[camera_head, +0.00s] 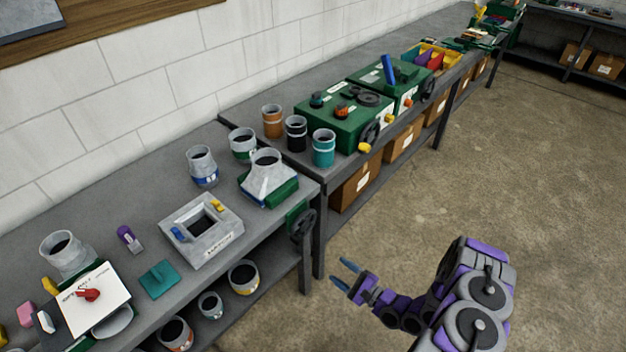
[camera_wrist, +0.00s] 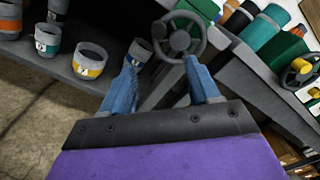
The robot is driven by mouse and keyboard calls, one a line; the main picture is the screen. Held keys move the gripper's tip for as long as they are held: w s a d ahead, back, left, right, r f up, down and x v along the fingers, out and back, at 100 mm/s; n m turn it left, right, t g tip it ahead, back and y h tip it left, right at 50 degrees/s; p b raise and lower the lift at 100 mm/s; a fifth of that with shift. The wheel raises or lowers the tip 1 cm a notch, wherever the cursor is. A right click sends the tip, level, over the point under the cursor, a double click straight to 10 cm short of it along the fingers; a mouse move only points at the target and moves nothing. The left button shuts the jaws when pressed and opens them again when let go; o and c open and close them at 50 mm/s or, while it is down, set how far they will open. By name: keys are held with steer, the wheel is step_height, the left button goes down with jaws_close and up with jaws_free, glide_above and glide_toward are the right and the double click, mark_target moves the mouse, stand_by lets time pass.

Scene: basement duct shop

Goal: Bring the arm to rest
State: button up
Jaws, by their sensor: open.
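My gripper (camera_head: 345,275) is at the end of my purple and grey arm, over the floor in front of the benches in the head view. Its two blue fingers are apart with nothing between them. In the wrist view the open gripper (camera_wrist: 168,85) points toward the bench front, where a dark handwheel (camera_wrist: 180,36) shows beyond the fingertips. The same handwheel (camera_head: 303,225) is on the bench side in the head view. No object is held.
The near bench (camera_head: 262,215) carries grey duct fittings, a square flanged block (camera_head: 201,228) and a white sign card (camera_head: 92,300). Ringed collars (camera_head: 243,277) stand on its lower shelf. Green machines (camera_head: 345,125) and several cans stand on the farther bench. The concrete floor (camera_head: 500,170) at right is clear.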

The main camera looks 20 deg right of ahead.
steer(key=shift+w, duration=0.1)
steer(key=w+d+r+n+g+h, duration=0.3)
steer(key=w+d+n+g+h, duration=0.35)
steer(key=d+n, duration=0.35)
steer(key=s+d+r+n+g+h, duration=0.1)
steer(key=d+r+g+h, duration=0.15)
steer(key=r, duration=0.55)
steer(key=s+d+r+n+g+h, duration=0.1)
steer(key=s+d+r+h, duration=0.15)
steer(key=r, duration=0.55)
steer(key=s+a+r+n+g+h, duration=0.2)
steer(key=s+a+r+n+g, duration=0.1)
steer(key=s+a+r, duration=0.75)
steer(key=s+a+r+n+g+y, duration=0.1)
steer(key=s+a+r, duration=0.1)
steer(key=s+a, duration=0.2)
steer(key=s+a+r+n+g+y, duration=0.1)
steer(key=s+a, duration=0.4)
steer(key=s, duration=0.6)
steer(key=s+a+r+n+g+y, duration=0.1)
steer(key=s+a+r+n, duration=0.2)
steer(key=s, duration=0.5)
step_height(320, 180, up, 2)
steer(key=shift+s+a+r+g, duration=0.15)
steer(key=shift+a+g, duration=0.25)
steer(key=shift+a, duration=0.45)
